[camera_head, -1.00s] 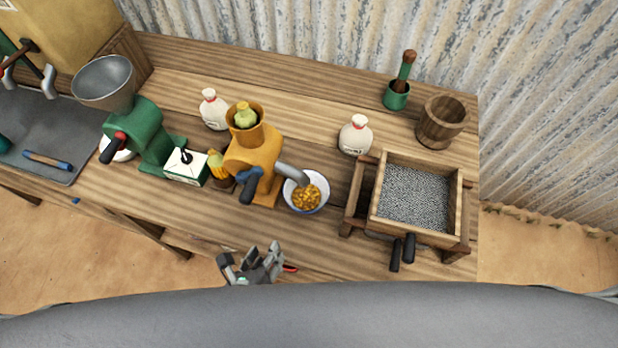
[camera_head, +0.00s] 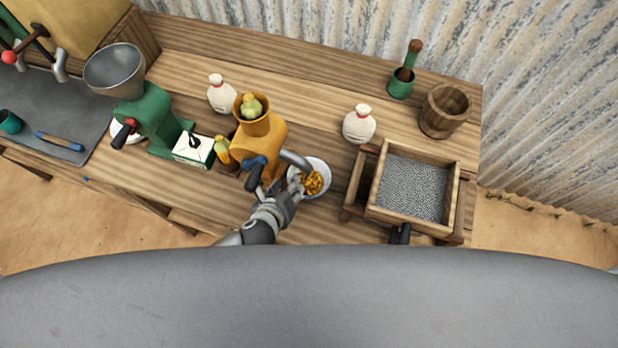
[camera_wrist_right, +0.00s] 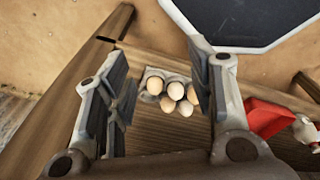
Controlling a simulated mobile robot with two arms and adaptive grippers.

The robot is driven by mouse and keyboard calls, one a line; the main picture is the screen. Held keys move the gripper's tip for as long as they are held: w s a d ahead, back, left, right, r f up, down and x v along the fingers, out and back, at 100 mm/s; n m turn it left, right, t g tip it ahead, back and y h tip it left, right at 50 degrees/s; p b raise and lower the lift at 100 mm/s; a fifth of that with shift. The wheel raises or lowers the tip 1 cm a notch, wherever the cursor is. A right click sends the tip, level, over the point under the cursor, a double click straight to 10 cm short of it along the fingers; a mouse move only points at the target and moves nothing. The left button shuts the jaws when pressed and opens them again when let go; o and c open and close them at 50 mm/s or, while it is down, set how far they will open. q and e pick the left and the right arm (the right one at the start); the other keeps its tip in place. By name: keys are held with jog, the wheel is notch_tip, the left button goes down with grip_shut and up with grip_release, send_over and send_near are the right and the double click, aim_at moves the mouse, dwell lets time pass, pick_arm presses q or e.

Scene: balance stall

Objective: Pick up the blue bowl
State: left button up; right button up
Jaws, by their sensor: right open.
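The blue bowl (camera_head: 325,168), pale inside with a thin bluish rim, stands on the wooden table below the spout of the yellow grinder (camera_head: 262,148). Yellow-orange pieces (camera_head: 313,184) lie in it. My left gripper (camera_head: 296,185) is at the bowl's left side, its fingers overlapping the left rim in the head view. I cannot tell whether they touch it or how far apart they are. The right gripper (camera_wrist_right: 157,68) shows only in the right wrist view, open and empty, with several eggs (camera_wrist_right: 176,92) visible between and beyond its fingers. No bowl shows there.
The grinder's dark blue handle (camera_head: 256,172) is close to my left gripper. A wooden sieve box (camera_head: 372,190) stands right of the bowl. A white sack (camera_head: 359,124) is behind it. The green grinder (camera_head: 150,120) and a white-green box (camera_head: 194,150) are at left.

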aim_at(309, 180)
pick_arm(q)
jog(key=shift+x, duration=2.25)
jog(key=shift+s+f, duration=0.1)
grip_shut()
